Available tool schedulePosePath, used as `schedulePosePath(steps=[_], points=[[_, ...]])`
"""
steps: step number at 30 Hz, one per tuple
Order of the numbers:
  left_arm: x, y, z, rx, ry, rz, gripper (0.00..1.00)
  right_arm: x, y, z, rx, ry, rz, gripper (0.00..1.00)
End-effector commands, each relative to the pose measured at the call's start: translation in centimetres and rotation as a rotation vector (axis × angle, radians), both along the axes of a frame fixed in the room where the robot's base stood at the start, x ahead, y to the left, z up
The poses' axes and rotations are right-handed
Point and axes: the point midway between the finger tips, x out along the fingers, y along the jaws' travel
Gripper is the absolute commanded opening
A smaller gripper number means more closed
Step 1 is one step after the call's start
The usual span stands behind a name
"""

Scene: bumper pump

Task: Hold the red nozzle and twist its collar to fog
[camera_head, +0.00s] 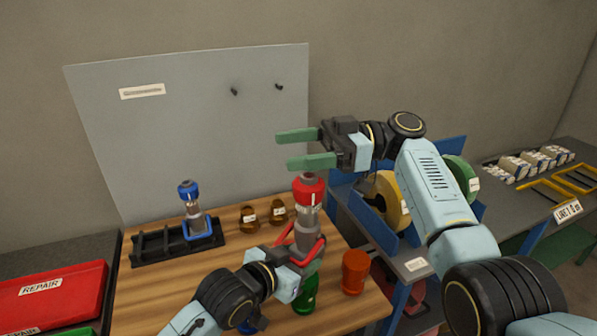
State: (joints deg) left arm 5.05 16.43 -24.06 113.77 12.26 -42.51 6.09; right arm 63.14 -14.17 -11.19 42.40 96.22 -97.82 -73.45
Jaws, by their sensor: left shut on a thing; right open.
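The red nozzle (306,215) stands upright near the right side of the wooden table, with its red collar (308,189) at the top and red handle loops lower down.
A blue nozzle (193,212) stands in a black rack (160,246) at the left. Two brown fittings (250,217) sit behind, and an orange-red cup (355,271) is right of the nozzle. A red repair bin (50,292) is far left. A blue rack with reels (393,205) stands right.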

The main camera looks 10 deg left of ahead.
Motion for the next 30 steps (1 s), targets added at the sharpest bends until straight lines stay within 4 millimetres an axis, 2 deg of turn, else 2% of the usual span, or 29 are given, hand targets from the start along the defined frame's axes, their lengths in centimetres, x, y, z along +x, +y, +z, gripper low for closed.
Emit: schedulePosePath(steps=[1, 6, 17, 23, 30], points=[[0.1, 0.0, 0.3, -0.002, -0.007, 0.0, 0.08, 0.0, 0.0, 0.7, 0.001, -0.003, 0.0, 0.72], [0.1, 0.0, 0.3, -0.002, -0.007, 0.0, 0.08, 0.0, 0.0, 1.8, -0.001, 0.0, 0.0, 0.72], [0.1, 0.0, 0.3, -0.002, -0.007, 0.0, 0.08, 0.0, 0.0, 1.9, -0.001, 0.0, -0.003, 0.72], [0.1, 0.0, 0.3, -0.002, -0.007, 0.0, 0.08, 1.1, -0.4, 0.6, -0.025, 0.012, -0.101, 0.72], [0.1, 0.0, 0.3, -0.002, -0.007, 0.0, 0.08, 3.8, -2.3, -2.6, -0.065, 0.044, -0.406, 0.72]])
